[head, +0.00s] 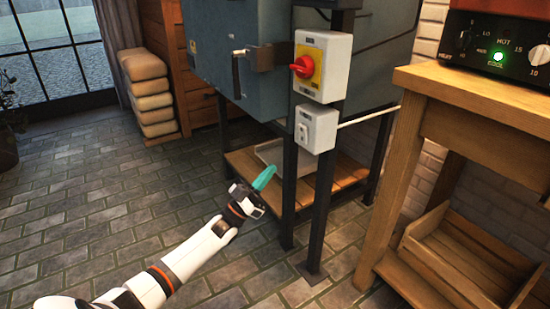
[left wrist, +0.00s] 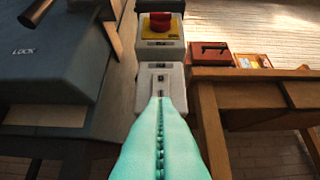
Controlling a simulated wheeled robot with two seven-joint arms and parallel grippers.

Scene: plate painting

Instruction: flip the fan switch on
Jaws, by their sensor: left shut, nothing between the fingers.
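A small white switch box (head: 316,129) with a light switch plate (head: 303,132) is mounted on a dark metal post, below a larger white box (head: 322,66) with a red knob (head: 302,67) on a yellow plate. My left gripper (head: 264,178) has teal fingers, shut and empty, pointing up toward the switch box from below and left, apart from it. In the left wrist view the shut fingers (left wrist: 160,102) line up with the small box (left wrist: 146,90) and cover its lower part. The switch position is too small to tell. My right gripper is out of view.
A grey-blue cabinet (head: 235,45) with a handle stands on dark legs behind the posts. A wooden bench (head: 480,98) at right carries a black control panel (head: 480,60) with a lit green light. A wooden crate (head: 470,262) sits below.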

